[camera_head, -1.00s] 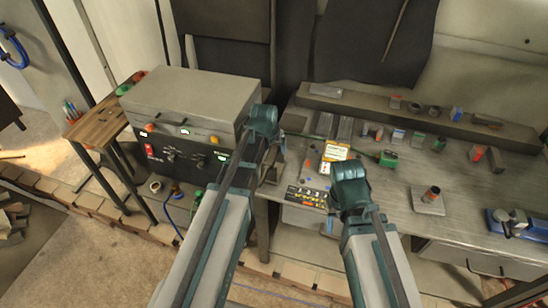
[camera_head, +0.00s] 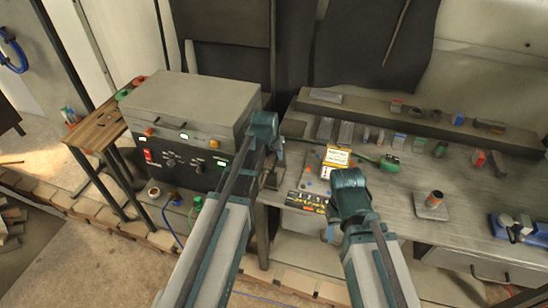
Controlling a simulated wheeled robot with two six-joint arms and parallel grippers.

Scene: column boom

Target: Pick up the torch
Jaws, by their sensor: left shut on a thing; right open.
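I cannot make out the torch for sure in the head view. My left gripper (camera_head: 272,176) is at the left end of the workbench, just right of the grey machine. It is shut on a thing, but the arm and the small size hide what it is. My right gripper (camera_head: 331,232) is open at the bench's front edge, beside a dark panel of small coloured parts (camera_head: 305,201). Its wrist covers part of the bench.
The metal workbench (camera_head: 462,208) holds a yellow-and-white box (camera_head: 337,157), a green tape measure (camera_head: 389,163), a block with a cylinder (camera_head: 432,205) and a blue vise (camera_head: 513,228). A beam (camera_head: 420,118) runs along the back. The grey machine (camera_head: 190,105) stands left.

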